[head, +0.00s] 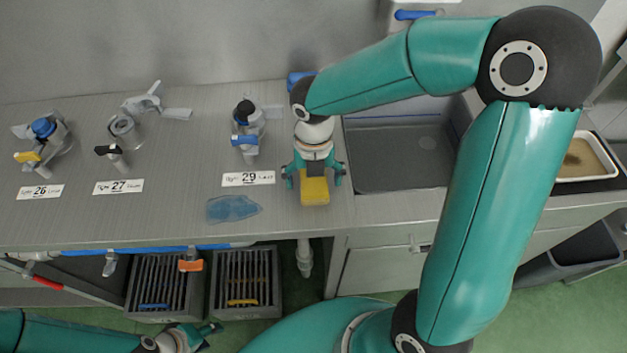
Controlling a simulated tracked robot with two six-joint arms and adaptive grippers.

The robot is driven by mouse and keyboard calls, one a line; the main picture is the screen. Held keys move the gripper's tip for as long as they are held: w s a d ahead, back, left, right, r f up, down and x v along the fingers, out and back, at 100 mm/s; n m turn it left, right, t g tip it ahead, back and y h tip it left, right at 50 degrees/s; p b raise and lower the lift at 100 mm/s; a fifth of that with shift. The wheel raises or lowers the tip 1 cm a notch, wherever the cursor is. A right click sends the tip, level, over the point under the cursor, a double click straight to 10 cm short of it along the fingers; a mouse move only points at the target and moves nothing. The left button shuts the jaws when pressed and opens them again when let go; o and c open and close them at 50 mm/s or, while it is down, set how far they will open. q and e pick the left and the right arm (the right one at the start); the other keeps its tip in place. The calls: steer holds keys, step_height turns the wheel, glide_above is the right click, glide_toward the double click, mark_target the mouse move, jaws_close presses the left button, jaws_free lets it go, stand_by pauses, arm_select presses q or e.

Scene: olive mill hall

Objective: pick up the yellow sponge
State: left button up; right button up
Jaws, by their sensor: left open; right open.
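The yellow sponge (315,192) lies on the grey worktop (130,222) near its front edge, left of the sink. My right gripper (314,180) is over the back of the sponge, pointing down at it. Its fingers are spread, one to each side of the sponge, and I see no clear grip on it. The back part of the sponge is hidden under the gripper. My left gripper (207,335) is open and empty at the bottom of the picture, low in front of the counter and well away from the sponge.
A blue translucent patch or cloth (233,208) lies left of the sponge. A label marked 29 (248,178) and a valve fitting (247,130) stand behind it. The sink (395,160) is at right. Dark crates (245,283) stand under the counter.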

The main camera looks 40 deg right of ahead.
steer(key=c, duration=1)
steer(key=shift+c, duration=0.2)
steer(key=shift+r, duration=0.1)
step_height(320, 180, up, 20)
steer(key=p, duration=0.1)
steer(key=shift+p, duration=0.3)
steer(key=o, duration=0.3)
steer(key=c, duration=0.4)
steer(key=shift+o, duration=0.2)
steer(key=shift+s, duration=0.1)
